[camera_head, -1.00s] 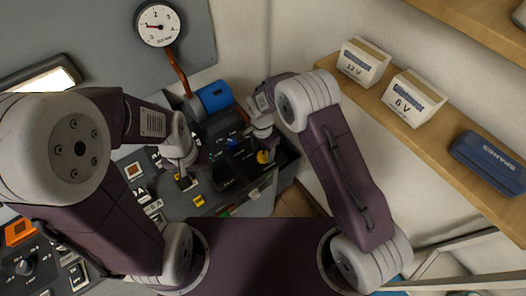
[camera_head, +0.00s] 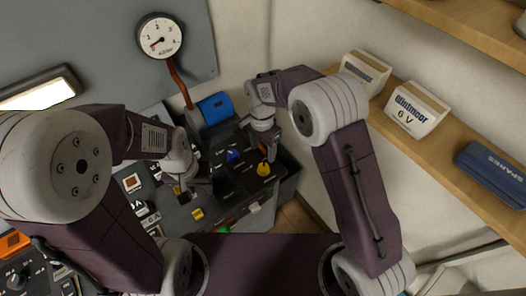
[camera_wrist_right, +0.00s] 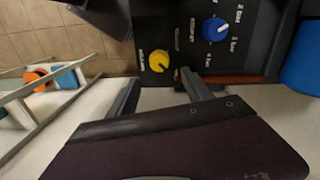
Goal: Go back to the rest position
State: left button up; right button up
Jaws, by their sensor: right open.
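My right gripper (camera_head: 272,155) hangs over the right end of the dark control panel (camera_head: 240,180), near a yellow knob (camera_head: 263,169) and to the right of a blue knob (camera_head: 233,155). In the right wrist view the same gripper (camera_wrist_right: 160,88) is open, with nothing between its fingers. The yellow knob (camera_wrist_right: 159,61) and the blue knob (camera_wrist_right: 215,29) lie beyond the fingertips, apart from them. My left gripper (camera_head: 192,187) is over the middle of the panel; its fingers are small and dark, so their opening is unclear.
A round gauge (camera_head: 160,37) is on the grey back panel above a blue part (camera_head: 214,107). A wooden shelf (camera_head: 438,140) at right carries a 6 V box (camera_head: 415,108), another box (camera_head: 366,70) and a blue spares case (camera_head: 492,172). The wall borders my right arm.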

jog(key=d+r+m+t, duration=0.1)
jog(key=d+r, duration=0.3)
jog(key=d, duration=0.2)
jog(key=d+r+m, duration=0.1)
jog(key=d+r, duration=0.2)
jog(key=d, duration=0.3)
jog(key=s+d+f+n, duration=0.2)
jog(key=s+d+n, duration=0.1)
jog(key=s+n, duration=0.2)
jog(key=s+d+f+n, duration=0.2)
jog(key=s+n, duration=0.3)
jog(key=s, duration=0.5)
jog(key=shift+d+n, duration=0.3)
jog(key=shift+d, duration=0.3)
jog(key=shift+s+r, duration=0.1)
jog(key=shift+s, duration=0.1)
